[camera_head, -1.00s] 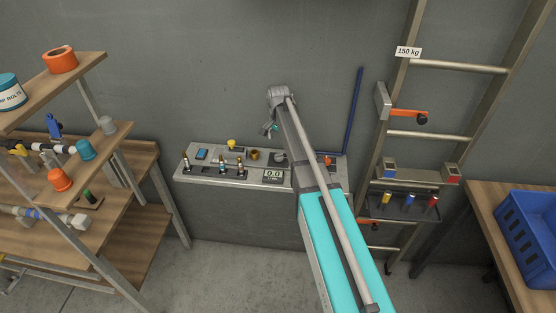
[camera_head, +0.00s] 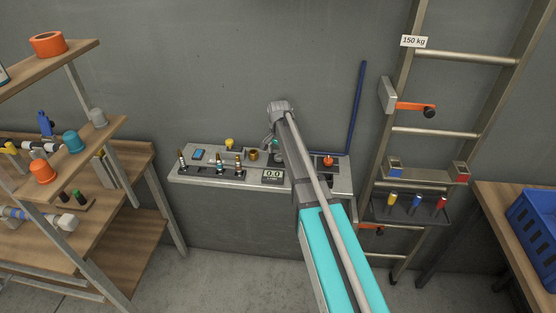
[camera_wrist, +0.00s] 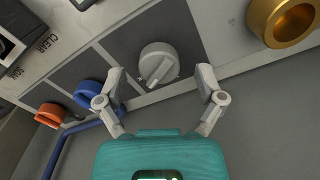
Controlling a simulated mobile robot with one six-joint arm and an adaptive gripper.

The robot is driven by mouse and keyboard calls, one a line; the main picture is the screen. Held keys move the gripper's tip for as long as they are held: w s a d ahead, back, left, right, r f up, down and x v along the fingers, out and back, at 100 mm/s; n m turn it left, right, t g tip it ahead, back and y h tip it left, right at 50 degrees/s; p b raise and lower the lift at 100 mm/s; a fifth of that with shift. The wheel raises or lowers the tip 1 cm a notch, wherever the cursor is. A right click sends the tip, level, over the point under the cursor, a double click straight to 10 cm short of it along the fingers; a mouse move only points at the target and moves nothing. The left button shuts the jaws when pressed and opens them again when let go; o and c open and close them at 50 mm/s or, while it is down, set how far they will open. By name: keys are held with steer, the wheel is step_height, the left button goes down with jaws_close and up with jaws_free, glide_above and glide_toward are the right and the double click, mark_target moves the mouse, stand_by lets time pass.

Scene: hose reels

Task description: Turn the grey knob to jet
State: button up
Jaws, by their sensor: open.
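The grey knob (camera_wrist: 158,63) is a round light-grey dial with a raised grip bar, on a dark square of the panel in the wrist view. The bar slants across its face. I cannot read any jet mark beside it. My gripper (camera_wrist: 161,78) is open, with one finger on either side of the knob and a visible gap to each. I cannot tell how far the fingertips stand off the panel.
A blue knob (camera_wrist: 90,92) and an orange knob (camera_wrist: 51,115) sit left of the grey knob in the wrist view. A brass ring (camera_wrist: 285,20) is at upper right. In the head view, a shelf (camera_head: 75,140) stands left and a ladder (camera_head: 435,130) right.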

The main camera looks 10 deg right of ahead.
steer(key=shift+f, duration=0.5)
steer(key=c, duration=1.1)
steer(key=shift+c, duration=0.2)
